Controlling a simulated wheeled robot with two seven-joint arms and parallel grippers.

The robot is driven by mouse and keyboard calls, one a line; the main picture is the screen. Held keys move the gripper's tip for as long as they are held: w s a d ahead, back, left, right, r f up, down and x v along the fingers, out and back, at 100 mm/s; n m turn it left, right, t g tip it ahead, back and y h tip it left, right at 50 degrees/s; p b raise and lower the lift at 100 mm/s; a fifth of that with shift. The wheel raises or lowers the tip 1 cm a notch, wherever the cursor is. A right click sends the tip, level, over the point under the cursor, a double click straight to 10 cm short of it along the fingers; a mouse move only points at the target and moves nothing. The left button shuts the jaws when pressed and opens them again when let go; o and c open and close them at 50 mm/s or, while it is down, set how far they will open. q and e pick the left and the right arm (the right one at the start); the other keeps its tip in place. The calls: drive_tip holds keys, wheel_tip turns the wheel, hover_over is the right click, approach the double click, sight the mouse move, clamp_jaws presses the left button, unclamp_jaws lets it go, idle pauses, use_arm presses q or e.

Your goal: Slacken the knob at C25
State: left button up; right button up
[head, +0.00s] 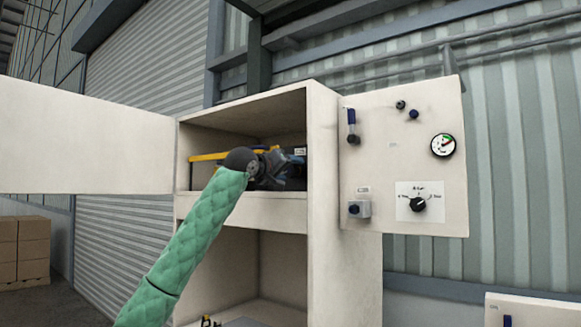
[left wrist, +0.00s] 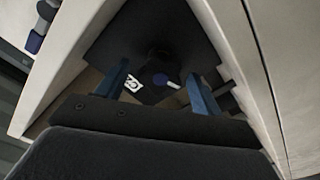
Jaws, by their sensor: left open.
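My left gripper (head: 292,168) reaches into the upper compartment of an open cream cabinet (head: 322,190). In the left wrist view its two blue fingers (left wrist: 158,86) are apart, with no object visibly gripped. In the head view the gripper and arm hide this knob. My right gripper is not in view.
The cabinet door (head: 85,140) stands open at left. A side panel (head: 380,130) carries a gauge (head: 443,145), a black selector (head: 418,204) and a blue-handled lever (head: 351,120). Compartment walls are close around my gripper.

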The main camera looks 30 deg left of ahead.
use_arm(q)
drive_tip(key=shift+w+d, duration=0.1)
drive_tip(key=shift+w, duration=0.6)
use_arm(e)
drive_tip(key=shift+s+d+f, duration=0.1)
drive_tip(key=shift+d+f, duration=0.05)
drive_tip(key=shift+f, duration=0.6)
use_arm(q)
drive_tip(key=c, duration=1)
drive_tip(key=shift+f, duration=0.1)
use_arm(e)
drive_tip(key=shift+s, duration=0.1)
